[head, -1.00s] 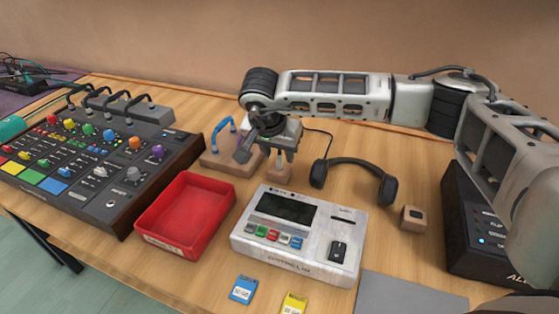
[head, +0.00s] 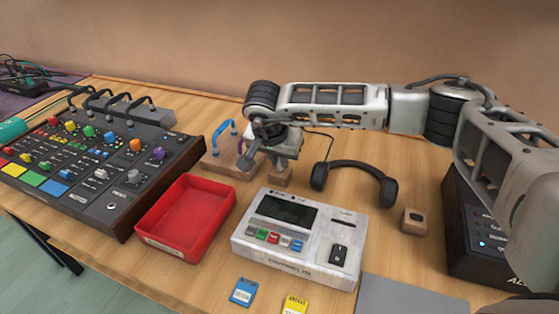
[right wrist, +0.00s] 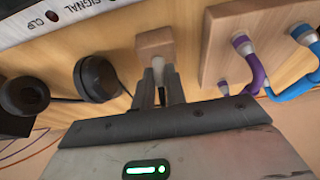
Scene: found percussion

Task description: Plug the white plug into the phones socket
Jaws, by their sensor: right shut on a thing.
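The white plug (right wrist: 158,68) shows in the right wrist view, between the fingertips of my right gripper (right wrist: 159,88). Its tip end meets a small wooden block (right wrist: 154,42); I cannot tell how deep it sits in it. In the head view my right gripper (head: 281,163) is low over this block (head: 279,178), behind the grey recorder, and hides the plug. A round silver socket (head: 111,206) is at the front right of the dark mixer (head: 130,186); its label is too small to read. My left gripper is not in view.
A wooden stand (head: 228,163) with blue and purple cables is close left of my right gripper. Black headphones (head: 358,168) lie to its right. A red tray (head: 185,215) and the recorder (head: 300,240) stand in front. Another wooden block (head: 414,221) is at right.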

